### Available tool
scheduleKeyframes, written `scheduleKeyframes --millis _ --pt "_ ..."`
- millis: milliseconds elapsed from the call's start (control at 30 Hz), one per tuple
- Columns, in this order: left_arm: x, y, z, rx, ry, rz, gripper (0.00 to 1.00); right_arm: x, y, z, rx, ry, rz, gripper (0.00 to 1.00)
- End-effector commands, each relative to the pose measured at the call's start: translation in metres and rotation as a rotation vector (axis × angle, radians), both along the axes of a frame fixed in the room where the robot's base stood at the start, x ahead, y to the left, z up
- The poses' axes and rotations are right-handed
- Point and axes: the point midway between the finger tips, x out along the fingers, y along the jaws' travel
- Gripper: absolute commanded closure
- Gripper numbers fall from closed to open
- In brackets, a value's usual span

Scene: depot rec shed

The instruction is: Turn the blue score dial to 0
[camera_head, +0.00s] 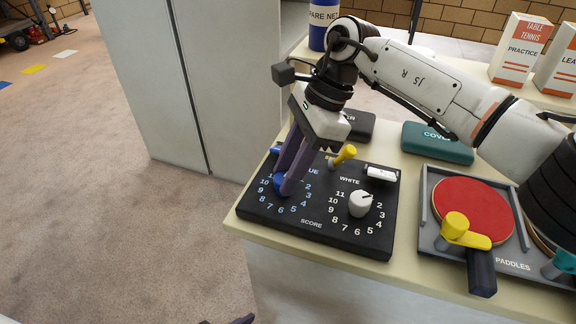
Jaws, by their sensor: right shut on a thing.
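The black score board (330,237) lies on the near table, with a blue dial and a white dial (360,204) inside rings of printed numbers. My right gripper (287,180) reaches down from above and is shut on the blue dial (279,184) at the board's left. The purple fingers cover much of this dial and the top of its ring. I cannot tell which number the blue dial points to. Only a dark purple tip of my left gripper (242,320) shows at the bottom edge.
A yellow-topped peg (343,155) and a white block (381,173) are at the board's back edge. A teal case (438,143) lies behind, and a grey paddle tray (428,238) with a red paddle (473,208) stands to the right. Open floor lies left.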

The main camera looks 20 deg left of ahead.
Motion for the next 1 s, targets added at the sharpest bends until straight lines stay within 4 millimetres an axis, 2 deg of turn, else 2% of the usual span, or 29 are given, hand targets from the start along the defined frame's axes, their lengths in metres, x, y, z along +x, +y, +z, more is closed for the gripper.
scheduleKeyframes --millis 333,900,933,1000 --pt "0.0059 -0.0014 0.0091 -0.002 -0.013 0.002 0.69 0.0006 0.0014 0.001 0.001 -0.001 0.151 0.93" --pt "0.0034 -0.0021 0.0084 -0.005 -0.008 0.002 0.69 0.0012 0.0011 0.0006 0.0 -0.003 0.182 0.93" --pt "0.0029 -0.0021 0.0081 -0.005 -0.007 0.002 0.69 0.0011 0.0011 0.0006 0.0 -0.003 0.182 0.66" --pt "0.0017 -0.0022 0.0076 -0.005 -0.005 0.003 0.69 0.0011 0.0011 0.0005 0.0 -0.003 0.182 0.54"
